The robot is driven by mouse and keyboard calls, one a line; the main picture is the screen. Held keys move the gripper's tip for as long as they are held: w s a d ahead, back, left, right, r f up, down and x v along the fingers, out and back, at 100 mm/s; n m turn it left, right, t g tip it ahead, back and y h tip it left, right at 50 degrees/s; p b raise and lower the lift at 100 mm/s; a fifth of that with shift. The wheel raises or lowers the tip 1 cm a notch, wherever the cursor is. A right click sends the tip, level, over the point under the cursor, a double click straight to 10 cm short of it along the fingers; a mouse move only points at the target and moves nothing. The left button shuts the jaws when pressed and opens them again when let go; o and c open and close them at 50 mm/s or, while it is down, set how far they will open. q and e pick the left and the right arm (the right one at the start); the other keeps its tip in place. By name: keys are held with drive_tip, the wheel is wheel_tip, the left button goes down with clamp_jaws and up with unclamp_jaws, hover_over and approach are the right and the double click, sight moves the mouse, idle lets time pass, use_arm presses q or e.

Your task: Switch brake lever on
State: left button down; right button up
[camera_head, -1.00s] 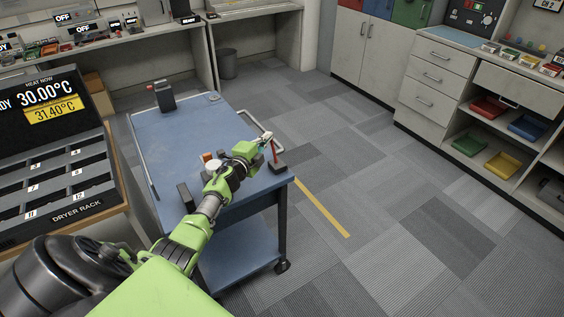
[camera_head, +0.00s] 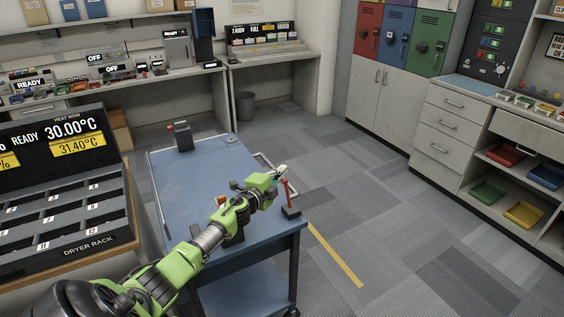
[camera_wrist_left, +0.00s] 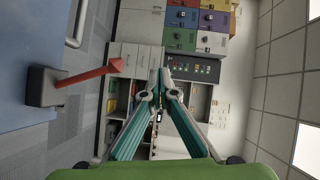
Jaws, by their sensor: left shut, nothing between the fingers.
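The brake lever (camera_head: 288,194) is a red handle on a dark base at the near right corner of the blue cart (camera_head: 185,186). In the head view it stands nearly upright. In the left wrist view the red lever (camera_wrist_left: 88,74) reaches out from its dark base (camera_wrist_left: 44,88) on the left side of the picture. My left gripper (camera_head: 281,172) is close to the top of the lever. In the left wrist view its fingertips (camera_wrist_left: 158,84) are together and empty, and the lever is to their left, apart from them. My right gripper is not in view.
A dryer rack (camera_head: 62,205) stands left of the cart. A second red-handled dark device (camera_head: 182,136) is at the cart's far end. A metal rail (camera_head: 270,165) runs along the cart's right side. Open floor (camera_head: 400,215) lies to the right, before drawers and shelves.

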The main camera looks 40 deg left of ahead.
use_arm(q)
drive_tip(key=shift+r, duration=2.55)
